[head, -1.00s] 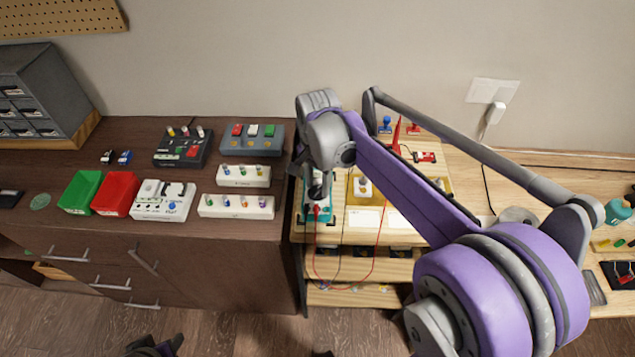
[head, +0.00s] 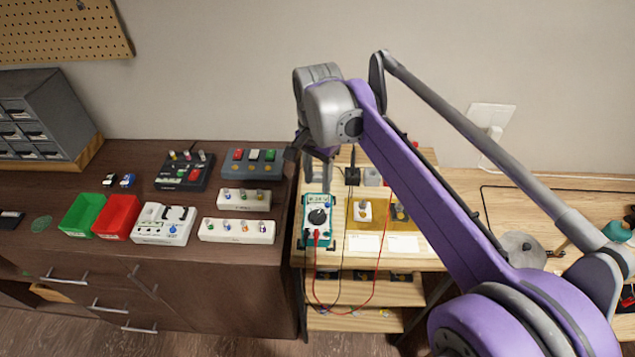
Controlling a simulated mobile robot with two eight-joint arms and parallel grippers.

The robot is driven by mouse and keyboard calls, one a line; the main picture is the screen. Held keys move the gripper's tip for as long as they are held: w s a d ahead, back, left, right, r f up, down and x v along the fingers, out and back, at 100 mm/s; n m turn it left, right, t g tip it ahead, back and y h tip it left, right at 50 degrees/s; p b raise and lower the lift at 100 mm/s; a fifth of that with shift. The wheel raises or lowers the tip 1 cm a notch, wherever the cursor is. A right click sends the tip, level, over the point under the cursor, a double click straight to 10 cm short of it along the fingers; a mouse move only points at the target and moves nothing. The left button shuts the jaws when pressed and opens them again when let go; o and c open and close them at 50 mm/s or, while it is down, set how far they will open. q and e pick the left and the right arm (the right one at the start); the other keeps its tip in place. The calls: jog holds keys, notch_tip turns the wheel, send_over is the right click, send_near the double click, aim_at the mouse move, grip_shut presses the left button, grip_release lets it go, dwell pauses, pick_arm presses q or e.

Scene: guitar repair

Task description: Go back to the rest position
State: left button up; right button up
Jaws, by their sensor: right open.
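My right gripper (head: 318,172) hangs at the end of my purple and grey right arm, pointing down above the back of the wooden workbench. It is open, and I see nothing between its fingers. A red lead and a black lead run from the multimeter's lower end and loop down over the bench's front. My left gripper is not in view.
Left, a dark cabinet (head: 215,290) carries a green bin (head: 83,214), a red bin (head: 117,216), several pedal-like boxes and a grey drawer unit (head: 40,115). A yellow tray (head: 362,220) sits right of the multimeter. My right arm hides much of the bench's right part.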

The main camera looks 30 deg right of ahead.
dwell(0.4)
jog(key=s+a+f+n+t, duration=0.2)
jog(key=s+a+f+n, duration=0.1)
jog(key=s+f+n, duration=0.3)
jog(key=s+a+f+n+t+p, duration=0.1)
jog(key=s+a+f+n+t, duration=0.2)
jog(key=s+f+n, duration=0.3)
jog(key=s+a+n, duration=0.1)
jog(key=s, duration=0.3)
jog(key=shift+a+f, duration=0.15)
jog(key=shift+f, duration=0.1)
jog(key=shift+s+f, duration=0.1)
